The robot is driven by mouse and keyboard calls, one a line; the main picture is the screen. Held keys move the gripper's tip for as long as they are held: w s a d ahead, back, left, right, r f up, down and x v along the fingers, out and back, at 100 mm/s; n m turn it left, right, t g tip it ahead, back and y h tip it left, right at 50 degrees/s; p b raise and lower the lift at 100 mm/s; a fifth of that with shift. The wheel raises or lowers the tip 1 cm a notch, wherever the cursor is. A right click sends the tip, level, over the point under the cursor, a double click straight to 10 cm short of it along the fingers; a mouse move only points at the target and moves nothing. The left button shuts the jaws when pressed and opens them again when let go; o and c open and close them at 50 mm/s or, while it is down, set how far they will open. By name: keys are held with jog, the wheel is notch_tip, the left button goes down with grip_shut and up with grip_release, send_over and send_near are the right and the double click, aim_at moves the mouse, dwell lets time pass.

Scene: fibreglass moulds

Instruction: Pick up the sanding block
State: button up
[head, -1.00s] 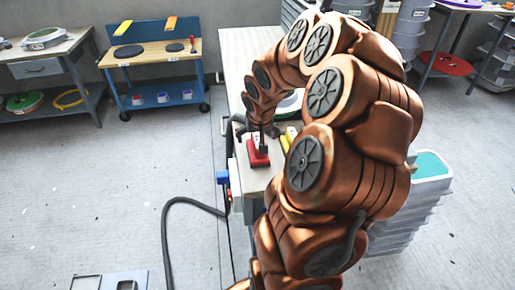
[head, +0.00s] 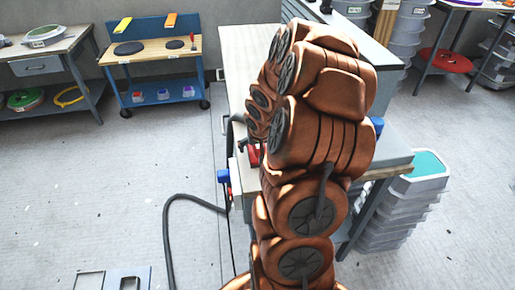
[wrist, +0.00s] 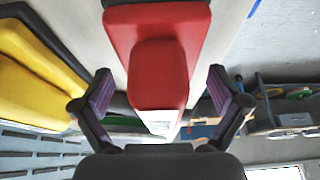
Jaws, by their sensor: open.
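A red block with a raised red grip (wrist: 158,75), which looks like the sanding block, fills the top middle of the wrist view. In the head view only a small red part (head: 254,156) shows at the bench's left edge, beside my arm. My gripper (wrist: 161,93) is open, with one purple-padded finger on each side of the red grip and visible gaps to both. Nothing is held. In the head view my arm hides most of the gripper and block.
A yellow block with a dark base (wrist: 35,75) lies left of the red one in the wrist view. The light workbench (head: 250,70) runs away from me. Stacked grey bins (head: 405,205) stand at its right. A black hose (head: 170,225) lies on the floor at left.

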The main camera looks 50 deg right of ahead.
jog(key=shift+c, duration=0.2)
jog(key=c, duration=1.3)
jog(key=shift+r, duration=0.15)
jog(key=shift+r+b, duration=0.8)
jog(key=shift+r, duration=0.8)
jog(key=shift+s+a+b, duration=0.45)
jog(key=shift+s+a, duration=0.25)
jog(key=shift+a, duration=0.2)
jog(key=s+a+b, duration=0.1)
jog(key=s+a, duration=0.1)
jog(key=a, duration=0.1)
jog(key=s+a+r+b, duration=0.1)
jog(key=s+a, duration=0.2)
jog(key=a, duration=0.1)
jog(key=s+a+b, duration=0.2)
jog(key=s+a, duration=0.1)
jog(key=shift+s+a+r, duration=0.2)
jog(key=shift+a+r, duration=0.1)
jog(key=shift+a, duration=0.1)
